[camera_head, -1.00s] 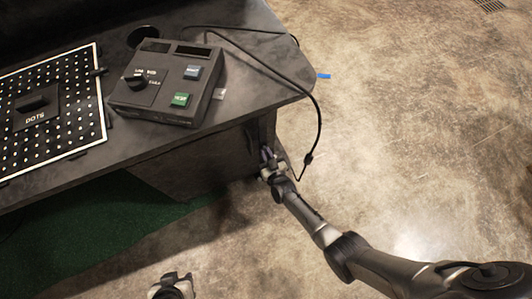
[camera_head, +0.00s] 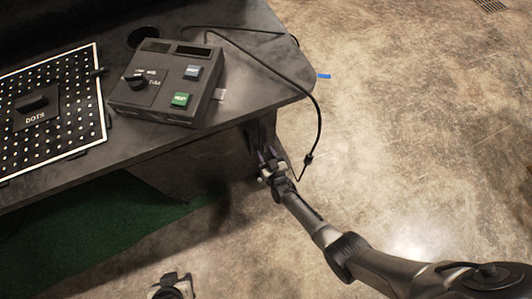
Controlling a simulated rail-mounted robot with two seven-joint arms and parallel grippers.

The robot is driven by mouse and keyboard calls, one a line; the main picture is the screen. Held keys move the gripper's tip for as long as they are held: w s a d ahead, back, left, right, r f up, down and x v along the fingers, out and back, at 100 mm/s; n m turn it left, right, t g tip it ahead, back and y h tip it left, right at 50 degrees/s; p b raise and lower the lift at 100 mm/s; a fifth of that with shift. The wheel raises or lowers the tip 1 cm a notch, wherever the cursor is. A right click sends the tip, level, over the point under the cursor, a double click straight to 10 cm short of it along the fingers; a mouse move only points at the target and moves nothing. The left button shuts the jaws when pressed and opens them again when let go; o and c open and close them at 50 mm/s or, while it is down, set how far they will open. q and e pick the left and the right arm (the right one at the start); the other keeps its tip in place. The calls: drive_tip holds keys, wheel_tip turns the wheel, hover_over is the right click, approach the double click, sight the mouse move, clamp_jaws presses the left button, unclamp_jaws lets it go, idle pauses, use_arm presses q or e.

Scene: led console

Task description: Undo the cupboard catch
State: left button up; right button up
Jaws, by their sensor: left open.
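The cupboard (camera_head: 205,165) is a dark body under the right end of the desk, mostly in shadow. Its catch cannot be made out; the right gripper and the desk edge cover that area. My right gripper (camera_head: 268,157) is at the cupboard's right end, just below the desktop edge, with its fingers pointing up in the picture toward a dark upright part. Whether it touches anything there is too small to tell. My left gripper (camera_head: 173,280) is open at the bottom edge of the view, over the floor and away from the cupboard.
On the desk (camera_head: 235,105) stand a console box (camera_head: 165,85) with a knob and blue and green buttons, and a dotted board (camera_head: 60,120). A black cable (camera_head: 316,115) hangs off the desk's right edge close to my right gripper. The floor on the right is clear.

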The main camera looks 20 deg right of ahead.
drive_tip(key=shift+s+p, duration=0.4)
drive_tip(key=shift+s, duration=0.15)
drive_tip(key=s+p, duration=0.5)
drive_tip(key=s, duration=0.7)
drive_tip(key=shift+s+d, duration=0.15)
drive_tip(key=shift+s, duration=0.25)
drive_tip(key=shift+f, duration=0.1)
